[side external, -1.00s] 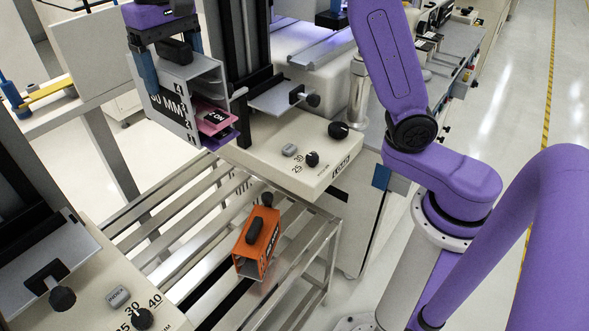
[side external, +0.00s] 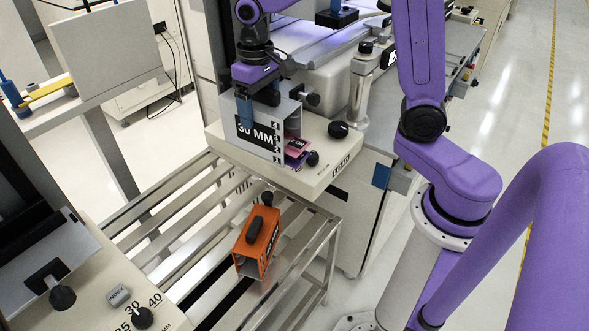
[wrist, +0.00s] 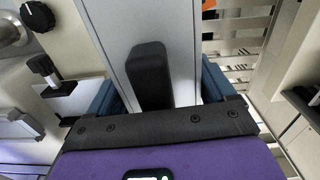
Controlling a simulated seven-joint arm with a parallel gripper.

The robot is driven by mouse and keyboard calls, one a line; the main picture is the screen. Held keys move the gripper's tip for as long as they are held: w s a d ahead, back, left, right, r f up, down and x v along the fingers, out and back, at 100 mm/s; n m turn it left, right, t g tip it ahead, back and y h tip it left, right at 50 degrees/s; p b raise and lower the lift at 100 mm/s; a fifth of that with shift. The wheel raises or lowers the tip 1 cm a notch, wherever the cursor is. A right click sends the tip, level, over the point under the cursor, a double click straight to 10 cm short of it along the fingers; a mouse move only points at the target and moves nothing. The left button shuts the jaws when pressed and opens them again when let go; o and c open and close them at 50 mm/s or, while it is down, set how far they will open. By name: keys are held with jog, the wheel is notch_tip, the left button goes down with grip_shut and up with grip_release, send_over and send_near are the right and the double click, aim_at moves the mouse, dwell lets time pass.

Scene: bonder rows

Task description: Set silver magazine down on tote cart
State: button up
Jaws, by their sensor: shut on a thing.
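The silver magazine (side external: 261,138) is a grey box marked 30 MM, with pink and purple pieces showing in its open end. My gripper (side external: 258,104) is shut on its top, with blue fingers either side of the black handle; the wrist view shows the magazine (wrist: 185,28) and its handle (wrist: 149,75) between the fingers (wrist: 160,88). The magazine looks upright and hides part of the white machine's front panel. The tote cart (side external: 181,216) is a slatted metal rack below and in front of it. I cannot tell the exact height gap.
An orange magazine (side external: 258,243) with a black handle stands on the cart's right part. The slats left of it are bare. The knobbed white machine (side external: 325,160) borders the cart behind, and another machine (side external: 110,300) stands at the lower left.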

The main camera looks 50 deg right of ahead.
jog(key=shift+m, duration=0.4)
jog(key=d, duration=0.2)
jog(key=s+d+f, duration=0.1)
jog(key=d, duration=0.1)
jog(key=s+d+f, duration=0.1)
jog(key=d, duration=0.1)
jog(key=shift+s+d, duration=0.1)
jog(key=shift+s, duration=0.15)
